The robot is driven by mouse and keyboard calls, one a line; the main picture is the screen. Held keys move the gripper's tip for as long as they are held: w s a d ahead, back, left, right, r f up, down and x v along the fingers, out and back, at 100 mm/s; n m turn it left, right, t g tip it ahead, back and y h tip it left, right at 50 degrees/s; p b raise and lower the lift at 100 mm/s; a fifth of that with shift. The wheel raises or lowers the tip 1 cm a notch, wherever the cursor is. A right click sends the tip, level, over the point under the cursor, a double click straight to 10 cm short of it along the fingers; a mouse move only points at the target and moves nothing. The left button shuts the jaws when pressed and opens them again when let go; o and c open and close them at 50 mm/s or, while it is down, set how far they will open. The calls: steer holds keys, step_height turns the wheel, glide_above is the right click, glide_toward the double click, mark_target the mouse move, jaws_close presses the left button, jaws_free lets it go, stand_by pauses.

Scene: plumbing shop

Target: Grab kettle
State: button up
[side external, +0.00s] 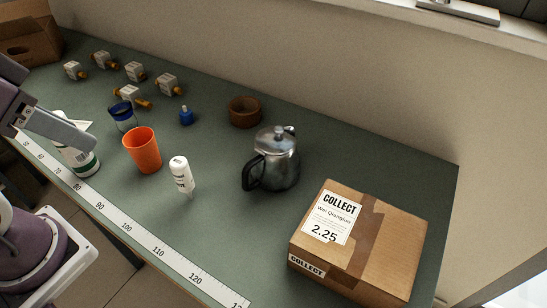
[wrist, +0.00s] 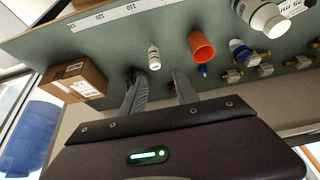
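A shiny metal kettle (side external: 279,158) with a black handle on its left stands upright on the green bench, right of centre in the side view. In the wrist view only a dark bit of the kettle (wrist: 131,73) shows, mostly hidden behind the left finger. My gripper (wrist: 159,76) is open and empty, its two grey fingers spread apart. In the side view my gripper (side external: 82,138) is at the left edge, above the white bottle and well apart from the kettle.
A cardboard box (side external: 387,237) stands right of the kettle and a brown bowl (side external: 245,111) behind it. A white glue bottle (side external: 182,175), orange cup (side external: 142,150) and white-and-green bottle (side external: 76,158) stand to the left. Several valve fittings (side external: 134,72) lie at the back left.

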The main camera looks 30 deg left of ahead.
steer(key=shift+o, duration=0.5)
steer(key=m+g+h, duration=0.4)
steer(key=m+g, duration=0.2)
steer(key=m, duration=1.1)
glide_toward(243, 175)
step_height(243, 175, down, 5)
steer(key=w, duration=0.1)
steer(key=shift+m+h, duration=0.3)
steer(key=x, duration=0.6)
steer(key=shift+s+d+f, duration=0.25)
steer(key=shift+f, duration=0.05)
jaws_close()
